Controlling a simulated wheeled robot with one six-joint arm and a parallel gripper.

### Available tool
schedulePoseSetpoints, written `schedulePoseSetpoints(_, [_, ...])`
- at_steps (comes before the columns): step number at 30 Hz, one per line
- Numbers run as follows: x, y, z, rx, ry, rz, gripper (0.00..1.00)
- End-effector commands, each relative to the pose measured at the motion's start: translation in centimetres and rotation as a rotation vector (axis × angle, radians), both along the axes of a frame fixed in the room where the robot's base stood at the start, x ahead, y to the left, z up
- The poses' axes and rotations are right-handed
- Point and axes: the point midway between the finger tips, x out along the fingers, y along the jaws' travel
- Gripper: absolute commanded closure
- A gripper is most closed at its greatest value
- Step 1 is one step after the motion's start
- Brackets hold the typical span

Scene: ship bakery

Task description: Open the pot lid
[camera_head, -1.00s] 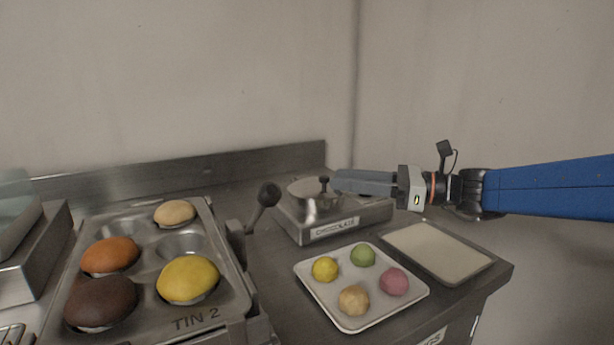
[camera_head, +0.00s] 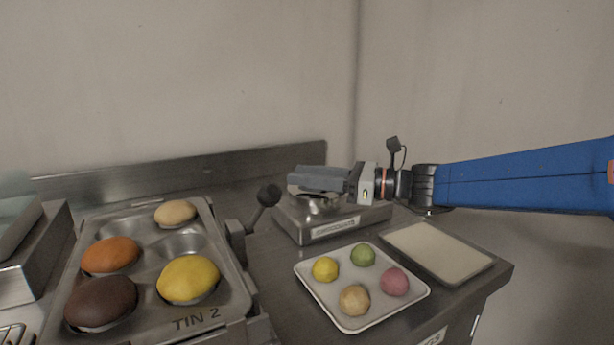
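The steel pot (camera_head: 297,207) sits in a square metal base (camera_head: 313,233) with a label on its front, at the back of the counter. Its lid (camera_head: 293,190) is mostly hidden behind my gripper; only a small part of the edge shows. My gripper (camera_head: 297,180) reaches in from the right, with its grey fingers lying across the top of the pot. The lid's dark knob is hidden by the fingers. I see the fingers from the side, so I cannot tell whether they are open or shut, or whether they touch the knob.
A tin (camera_head: 223,315) with several coloured buns stands at the left, with a black-knobbed lever (camera_head: 268,195) between it and the pot. A white tray (camera_head: 345,322) of dough balls and a flat pale tray (camera_head: 437,251) lie in front. A back wall stands behind.

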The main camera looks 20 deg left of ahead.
Motion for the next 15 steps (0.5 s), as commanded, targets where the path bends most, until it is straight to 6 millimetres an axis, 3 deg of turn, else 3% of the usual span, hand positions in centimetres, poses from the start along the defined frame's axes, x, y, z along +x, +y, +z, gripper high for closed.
schedulePoseSetpoints(1, [0.0,-0.01,0.0,0.0,0.0,0.0,0.7])
schedulePoseSetpoints(5, [-0.01,-0.02,0.0,0.0,0.0,0.0,1.0])
schedulePoseSetpoints(15, [0.02,0.02,0.18,-0.016,0.012,0.0,1.0])
